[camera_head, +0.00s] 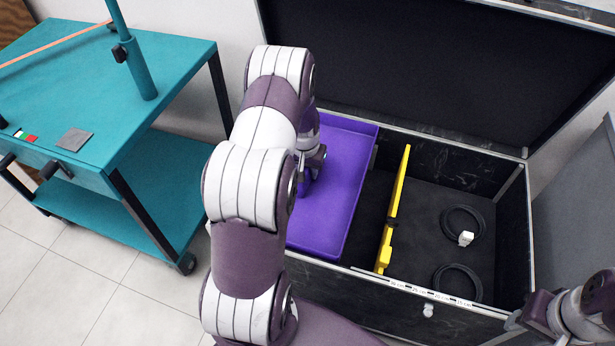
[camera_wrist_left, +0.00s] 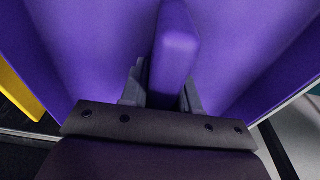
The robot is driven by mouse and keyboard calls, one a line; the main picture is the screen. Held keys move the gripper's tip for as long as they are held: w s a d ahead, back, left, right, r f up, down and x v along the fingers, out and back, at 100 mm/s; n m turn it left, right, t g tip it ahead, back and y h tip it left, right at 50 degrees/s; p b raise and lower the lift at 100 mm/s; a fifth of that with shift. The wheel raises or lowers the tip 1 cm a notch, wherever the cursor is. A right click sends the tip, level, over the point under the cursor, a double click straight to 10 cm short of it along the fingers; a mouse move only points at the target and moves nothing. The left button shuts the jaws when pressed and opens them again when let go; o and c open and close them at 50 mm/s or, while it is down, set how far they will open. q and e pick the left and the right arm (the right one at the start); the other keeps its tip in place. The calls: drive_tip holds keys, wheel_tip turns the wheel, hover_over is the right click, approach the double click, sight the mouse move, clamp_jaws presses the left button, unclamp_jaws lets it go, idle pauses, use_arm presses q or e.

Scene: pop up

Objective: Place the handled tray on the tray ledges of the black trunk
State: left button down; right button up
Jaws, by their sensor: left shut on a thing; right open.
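The purple handled tray (camera_head: 345,190) sits over the left part of the open black trunk (camera_head: 400,307), close to its rim. My left arm covers the tray's left side, and I cannot tell whether the tray rests on the ledges. My left gripper (camera_head: 316,172) is over the middle of the tray. In the left wrist view, my left gripper (camera_wrist_left: 162,95) is shut on the tray's purple handle (camera_wrist_left: 177,45), with a finger on each side. My right gripper (camera_head: 522,318) is open near the trunk's front right corner, apart from the tray.
A yellow level-like bar (camera_head: 396,205) stands in the trunk right of the tray. Two coiled black cables (camera_head: 463,222) lie on the trunk floor at right. The raised lid (camera_head: 430,70) stands behind. A teal cart (camera_head: 150,180) is at left.

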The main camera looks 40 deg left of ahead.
use_arm(q)
drive_tip(key=shift+f, duration=1.35)
drive_tip(key=shift+b, duration=0.3)
drive_tip(key=shift+f, duration=0.2)
drive_tip(key=c, duration=0.8)
unclamp_jaws()
